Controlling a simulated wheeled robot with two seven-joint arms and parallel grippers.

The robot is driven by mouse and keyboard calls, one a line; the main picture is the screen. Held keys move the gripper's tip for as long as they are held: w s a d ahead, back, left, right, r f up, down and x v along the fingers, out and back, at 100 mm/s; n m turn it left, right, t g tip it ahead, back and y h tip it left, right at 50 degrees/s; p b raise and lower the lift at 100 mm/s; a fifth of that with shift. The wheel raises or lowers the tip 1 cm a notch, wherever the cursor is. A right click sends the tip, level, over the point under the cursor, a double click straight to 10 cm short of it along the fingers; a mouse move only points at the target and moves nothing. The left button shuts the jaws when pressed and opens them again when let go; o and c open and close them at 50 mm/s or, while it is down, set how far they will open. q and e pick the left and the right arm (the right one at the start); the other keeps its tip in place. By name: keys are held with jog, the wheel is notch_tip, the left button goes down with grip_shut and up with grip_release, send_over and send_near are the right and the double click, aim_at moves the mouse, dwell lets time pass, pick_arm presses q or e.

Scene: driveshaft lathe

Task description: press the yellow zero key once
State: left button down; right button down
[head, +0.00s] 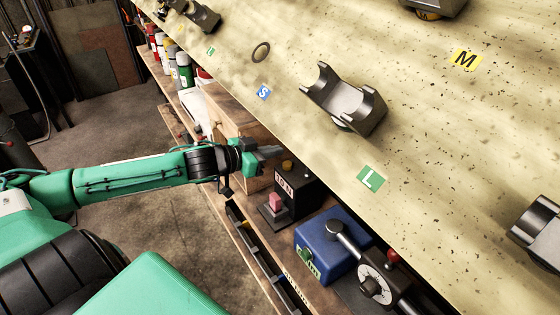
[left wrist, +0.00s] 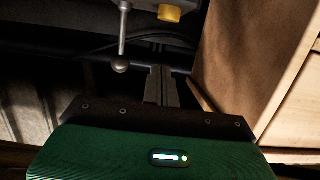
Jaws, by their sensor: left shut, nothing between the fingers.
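The yellow key (head: 287,164) sits on top of a small black box (head: 296,194) that has a lit red readout on its front. In the left wrist view, a yellow piece (left wrist: 169,13), likely the same key, shows at the top edge, beyond the fingers. My left gripper (head: 274,152) is shut and empty. It points right, just left of and close to the key; I cannot tell whether they touch. Its grey fingers (left wrist: 161,86) also show together in the left wrist view. My right gripper is not in view.
A wooden box (head: 246,140) stands beside the gripper. A metal rod with a ball end (left wrist: 120,62) hangs close by. A pink block (head: 276,201), a blue box (head: 325,248) and a dial gauge (head: 376,286) are nearby. The speckled bench (head: 420,110) holds metal cradles (head: 345,103).

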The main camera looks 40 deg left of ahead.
aim_at(280, 171)
pick_arm(q)
jog(key=shift+p+x, duration=0.4)
jog(key=shift+x, duration=0.75)
jog(key=shift+w+f, duration=0.1)
jog(key=shift+w, duration=0.05)
notch_tip(280, 171, down, 4)
jog(key=shift+r+p, duration=0.2)
jog(key=shift+p, duration=0.55)
jog(key=shift+f, duration=0.15)
jog(key=shift+f, duration=0.1)
